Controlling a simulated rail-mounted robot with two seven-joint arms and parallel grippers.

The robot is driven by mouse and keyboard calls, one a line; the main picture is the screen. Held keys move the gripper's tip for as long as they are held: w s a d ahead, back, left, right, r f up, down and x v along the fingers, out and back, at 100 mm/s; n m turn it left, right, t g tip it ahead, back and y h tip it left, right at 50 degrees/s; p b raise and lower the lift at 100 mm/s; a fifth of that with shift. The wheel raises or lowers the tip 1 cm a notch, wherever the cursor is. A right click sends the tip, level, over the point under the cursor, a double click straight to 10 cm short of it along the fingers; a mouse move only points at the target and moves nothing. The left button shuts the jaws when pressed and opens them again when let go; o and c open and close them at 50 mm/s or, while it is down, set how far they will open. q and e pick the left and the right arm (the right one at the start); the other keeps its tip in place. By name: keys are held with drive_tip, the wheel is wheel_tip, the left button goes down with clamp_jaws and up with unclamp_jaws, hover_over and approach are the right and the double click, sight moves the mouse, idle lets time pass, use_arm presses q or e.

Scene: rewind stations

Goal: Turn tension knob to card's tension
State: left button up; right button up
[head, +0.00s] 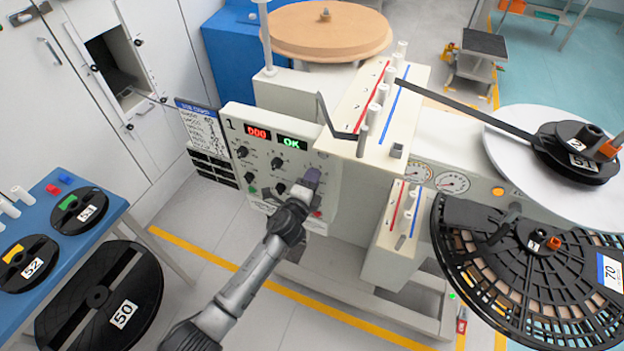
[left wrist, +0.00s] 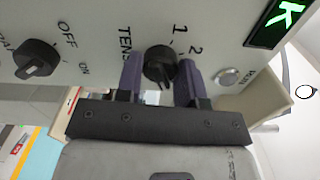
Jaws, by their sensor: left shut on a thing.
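The white control panel (head: 262,155) of station 1 faces me at the centre of the head view, with a red display and a green "OK" display. My left gripper (head: 313,178) is at the panel's right part. In the left wrist view, the left gripper (left wrist: 160,82) has its two purple fingers on either side of the black tension knob (left wrist: 160,64), shut on it. Marks "TENS", "1" and "2" show around the knob; its exact setting is hard to read. The job card (head: 200,125) stands left of the panel, its writing too small to read. My right gripper is not in view.
Beside the tension knob are an OFF/ON knob (left wrist: 37,59) and a RUN button (left wrist: 229,76). A blue table (head: 88,247) with numbered reels stands at left. A large black reel (head: 530,270) and a white disc (head: 520,125) are at right.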

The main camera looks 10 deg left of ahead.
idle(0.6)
use_arm(q)
drive_tip(key=o, duration=0.9)
drive_tip(key=shift+s, duration=0.1)
drive_tip(key=p+v, duration=0.2)
drive_tip(key=v, duration=1.1)
drive_tip(key=shift+s+a+p, duration=0.15)
drive_tip(key=shift+s+p, duration=0.15)
